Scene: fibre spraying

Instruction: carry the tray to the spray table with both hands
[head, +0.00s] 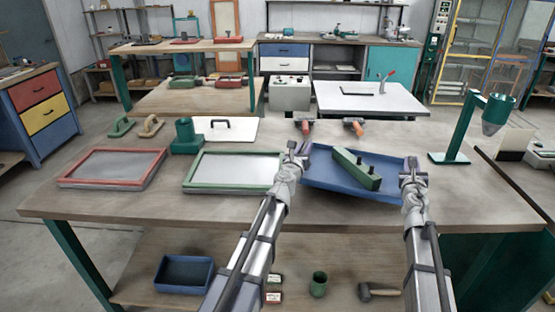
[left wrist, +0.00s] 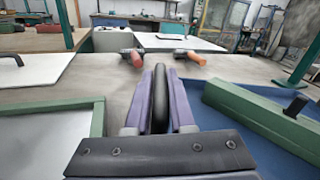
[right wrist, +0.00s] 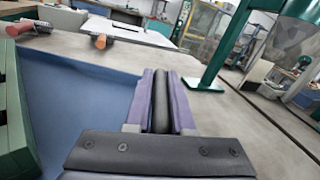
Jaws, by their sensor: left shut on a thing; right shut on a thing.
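The blue tray (head: 322,176) is at the right of the near workbench, with a green block (head: 356,170) with dark knobs lying across it. My left gripper (head: 297,150) is at the tray's left side, shut on a dark handle bar (left wrist: 160,98). My right gripper (head: 412,167) is at its right side, shut on a similar dark bar (right wrist: 160,100). The tray looks slightly tilted in the head view; I cannot tell whether it is clear of the bench. A white-topped table (head: 385,103) with a red-handled item stands further back; I cannot tell whether it is the spray table.
A green-framed screen (head: 232,172) lies close left of the tray, and a red-framed screen (head: 112,168) further left. A green lamp-like stand (head: 462,138) rises at the right. The bench's front right is bare.

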